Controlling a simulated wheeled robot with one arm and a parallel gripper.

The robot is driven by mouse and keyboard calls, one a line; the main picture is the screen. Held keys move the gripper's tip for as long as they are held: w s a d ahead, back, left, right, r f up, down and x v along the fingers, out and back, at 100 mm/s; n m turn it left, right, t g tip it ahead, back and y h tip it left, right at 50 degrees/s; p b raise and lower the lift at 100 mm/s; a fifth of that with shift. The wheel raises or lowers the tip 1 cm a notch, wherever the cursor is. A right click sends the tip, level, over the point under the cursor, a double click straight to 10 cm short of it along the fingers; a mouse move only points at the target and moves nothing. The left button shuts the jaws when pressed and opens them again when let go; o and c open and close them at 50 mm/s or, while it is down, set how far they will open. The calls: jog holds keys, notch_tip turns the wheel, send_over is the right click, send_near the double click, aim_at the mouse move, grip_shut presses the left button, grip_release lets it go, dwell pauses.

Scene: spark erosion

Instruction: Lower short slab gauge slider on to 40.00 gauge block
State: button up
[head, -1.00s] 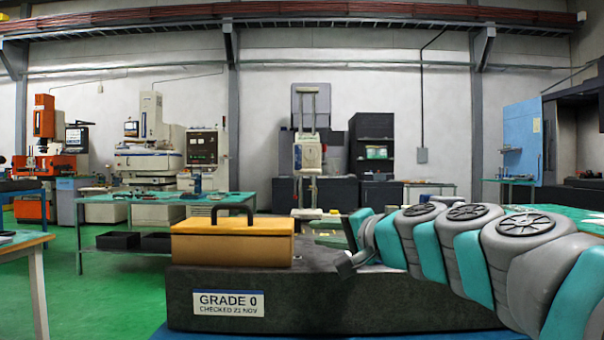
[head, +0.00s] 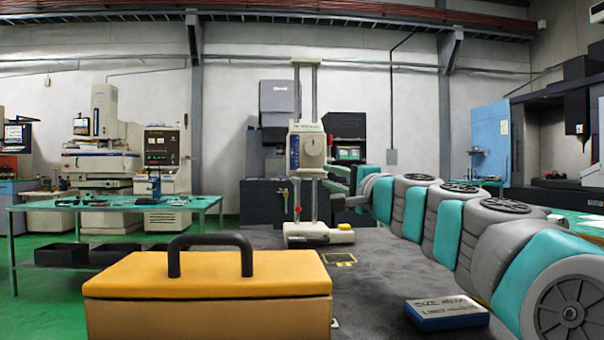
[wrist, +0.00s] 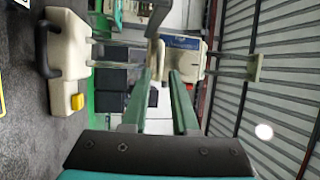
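The height gauge stands upright on the dark slab, with its pale slider (head: 309,148) well up the twin columns and its base (head: 319,233) on the slab. The wrist view shows it sideways: base (wrist: 65,55) at left, slider (wrist: 186,55) near the fingers. In the head view the gripper is just right of and below the slider, partly hidden by my arm. I cannot make out the gauge block clearly; a gold-marked patch (head: 341,260) lies before the base.
A yellow case with a black handle (head: 207,290) sits at the front left of the slab (head: 385,270). A blue box with a white label (head: 447,314) lies at the front right. The slab between them is mostly clear. A green-topped bench (head: 110,203) stands behind at left.

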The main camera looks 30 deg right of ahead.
aim_at(315, 172)
jog(key=w, duration=0.4)
jog(key=w+r, duration=0.1)
jog(key=w, duration=0.2)
jog(key=shift+w+d+p, duration=0.1)
jog(key=shift+d+p, duration=0.05)
jog(key=shift+p, duration=0.15)
jog(key=shift+c, duration=0.4)
grip_shut()
